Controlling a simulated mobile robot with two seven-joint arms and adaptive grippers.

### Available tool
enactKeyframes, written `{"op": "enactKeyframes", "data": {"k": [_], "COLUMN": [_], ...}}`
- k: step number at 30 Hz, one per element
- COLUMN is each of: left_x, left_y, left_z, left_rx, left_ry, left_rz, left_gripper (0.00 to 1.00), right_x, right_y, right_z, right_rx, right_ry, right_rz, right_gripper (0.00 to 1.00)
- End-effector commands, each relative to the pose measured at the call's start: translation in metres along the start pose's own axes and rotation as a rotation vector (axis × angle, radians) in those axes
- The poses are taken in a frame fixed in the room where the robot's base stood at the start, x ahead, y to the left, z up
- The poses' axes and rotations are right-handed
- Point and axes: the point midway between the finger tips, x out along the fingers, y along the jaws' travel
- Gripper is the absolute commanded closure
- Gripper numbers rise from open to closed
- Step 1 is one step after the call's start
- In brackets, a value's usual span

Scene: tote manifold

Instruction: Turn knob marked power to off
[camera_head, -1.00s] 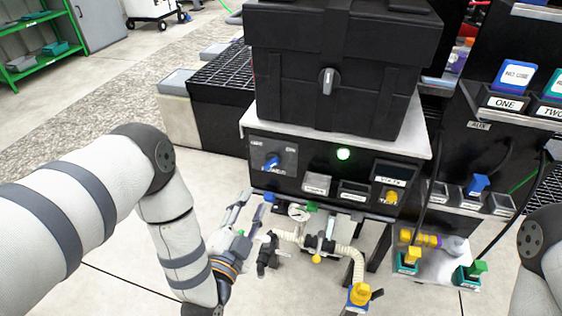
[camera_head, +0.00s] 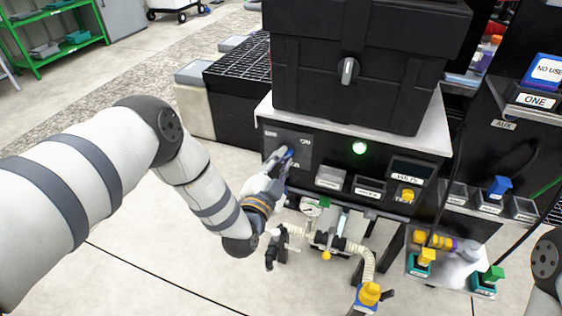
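The knob's exact angle is hidden. My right gripper is out of view; only part of my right arm shows at the right edge.
A yellow knob (camera_head: 407,195) sits further right. A large black case (camera_head: 362,75) stands on top. Below hang a gauge (camera_head: 311,209), hose and valves, close under my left wrist. Open floor lies left.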

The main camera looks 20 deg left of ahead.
Motion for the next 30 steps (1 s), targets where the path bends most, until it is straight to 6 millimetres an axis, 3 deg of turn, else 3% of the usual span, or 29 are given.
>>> {"op": "enactKeyframes", "data": {"k": [14,30], "left_x": [-0.0005,-0.0006], "left_y": [0.0003,0.0008], "left_z": [0.0001,0.0], "left_rx": [-0.046,-0.486], "left_ry": [0.0,0.0], "left_rz": [0.0,0.0], "left_gripper": [1.0,1.0], "right_x": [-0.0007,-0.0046], "right_y": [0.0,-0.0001], "right_z": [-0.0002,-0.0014], "right_rx": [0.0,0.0], "right_ry": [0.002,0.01], "right_rz": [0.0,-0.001], "right_gripper": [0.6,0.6]}}
